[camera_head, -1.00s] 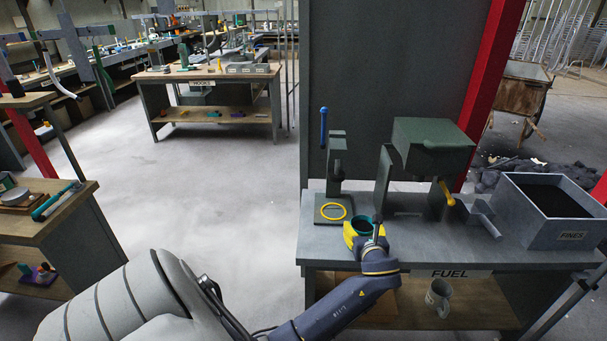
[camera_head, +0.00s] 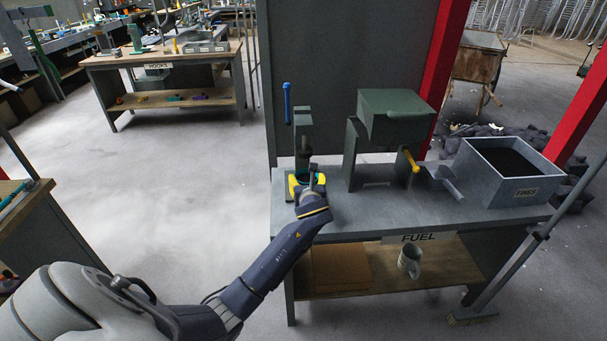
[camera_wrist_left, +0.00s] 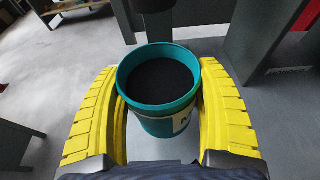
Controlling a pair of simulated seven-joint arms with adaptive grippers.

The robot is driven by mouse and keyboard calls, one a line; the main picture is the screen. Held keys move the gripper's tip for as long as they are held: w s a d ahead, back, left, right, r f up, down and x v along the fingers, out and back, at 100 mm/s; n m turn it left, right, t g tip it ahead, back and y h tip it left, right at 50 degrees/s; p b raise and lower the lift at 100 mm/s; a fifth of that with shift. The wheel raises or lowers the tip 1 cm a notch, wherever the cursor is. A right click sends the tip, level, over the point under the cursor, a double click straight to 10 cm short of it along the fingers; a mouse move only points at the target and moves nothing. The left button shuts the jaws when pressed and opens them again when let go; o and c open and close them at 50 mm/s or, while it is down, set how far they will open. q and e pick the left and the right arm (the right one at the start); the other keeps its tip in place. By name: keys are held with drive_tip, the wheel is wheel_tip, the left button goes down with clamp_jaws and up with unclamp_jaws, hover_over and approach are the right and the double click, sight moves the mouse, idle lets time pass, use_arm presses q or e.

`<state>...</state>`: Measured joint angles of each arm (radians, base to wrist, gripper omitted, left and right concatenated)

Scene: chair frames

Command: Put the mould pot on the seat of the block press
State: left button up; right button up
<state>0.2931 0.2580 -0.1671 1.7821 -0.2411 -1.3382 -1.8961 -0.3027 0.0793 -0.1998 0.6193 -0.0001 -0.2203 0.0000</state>
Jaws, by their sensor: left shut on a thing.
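The teal mould pot (camera_wrist_left: 181,105), filled with black grains, is upright between the yellow fingers of my left gripper (camera_wrist_left: 160,88) in the wrist view. The left gripper is shut on it, one finger on each side. In the head view my left gripper (camera_head: 306,184) is at the block press (camera_head: 304,132), which has a blue lever (camera_head: 288,103). The gripper and pot cover the press's seat there. A dark press part (camera_wrist_left: 155,25) hangs just beyond and above the pot. I cannot tell whether the pot touches the seat. My right gripper is not in view.
A green hopper machine (camera_head: 395,115) with a yellow handle stands right of the press on the grey bench (camera_head: 370,212). A scoop (camera_head: 447,180) and a grey FINES bin (camera_head: 505,172) are further right. A mug (camera_head: 409,262) is on the lower shelf.

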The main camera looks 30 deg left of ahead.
use_arm(q)
drive_tip(key=shift+x, duration=5.05)
drive_tip(key=shift+f, duration=0.3)
drive_tip(key=o, duration=1.6)
drive_tip(key=shift+s, duration=0.1)
drive_tip(key=shift+d+r, duration=0.1)
drive_tip(key=v, duration=1.2)
